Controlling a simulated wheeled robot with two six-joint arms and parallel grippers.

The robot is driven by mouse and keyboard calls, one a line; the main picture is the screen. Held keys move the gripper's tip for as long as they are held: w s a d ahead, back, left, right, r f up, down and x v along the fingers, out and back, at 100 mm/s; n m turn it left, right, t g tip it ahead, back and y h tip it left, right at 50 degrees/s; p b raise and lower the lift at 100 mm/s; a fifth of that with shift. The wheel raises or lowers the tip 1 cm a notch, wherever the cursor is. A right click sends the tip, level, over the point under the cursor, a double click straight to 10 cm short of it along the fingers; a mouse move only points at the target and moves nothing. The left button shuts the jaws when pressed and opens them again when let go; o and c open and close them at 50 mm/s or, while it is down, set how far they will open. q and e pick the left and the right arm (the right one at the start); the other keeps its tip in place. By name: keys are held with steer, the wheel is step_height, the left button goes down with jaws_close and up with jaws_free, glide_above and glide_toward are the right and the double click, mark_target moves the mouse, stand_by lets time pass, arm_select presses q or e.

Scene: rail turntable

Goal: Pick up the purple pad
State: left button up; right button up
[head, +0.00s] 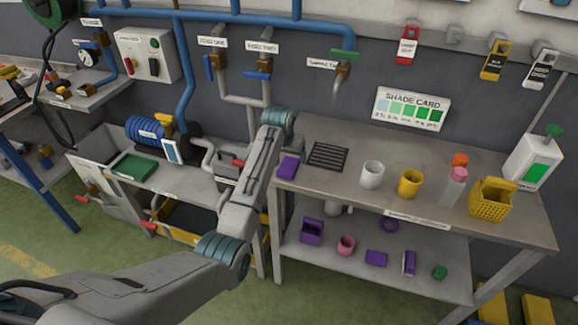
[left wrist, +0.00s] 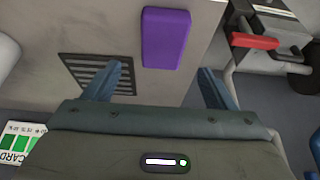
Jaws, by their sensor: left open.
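The purple pad (head: 288,167) lies flat near the left end of the grey bench top, beside my left forearm in the head view. In the left wrist view the pad (left wrist: 166,38) shows as a rounded purple block near the bench edge. My left gripper (left wrist: 162,68) is open and empty, its two blue fingers apart. The pad appears ahead of the fingers, between their lines; I cannot tell the height gap. In the head view the fingers are not clearly visible. My right gripper is in neither view.
A black grille (head: 328,155) is set in the bench top (head: 330,185) next to the pad. A white cup (head: 372,174), yellow mug (head: 410,183) and yellow basket (head: 490,199) stand further right. The lower shelf holds several purple items. A red-handled clamp (left wrist: 255,40) lies beyond the bench edge.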

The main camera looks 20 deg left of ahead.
mark_target(289, 164)
arm_select(q)
steer(key=shift+w+f+p, duration=0.2)
steer(key=shift+f+p, duration=0.3)
steer(key=shift+f, duration=0.05)
steer(key=p+x, duration=0.1)
steer(key=x, duration=0.2)
steer(key=shift+a+f, duration=0.1)
steer(key=shift+a, duration=0.1)
steer(key=shift+w+f, duration=0.15)
steer(key=shift+f, duration=0.4)
steer(key=shift+f, duration=0.2)
steer(key=shift+c, duration=0.2)
steer(key=c, duration=1)
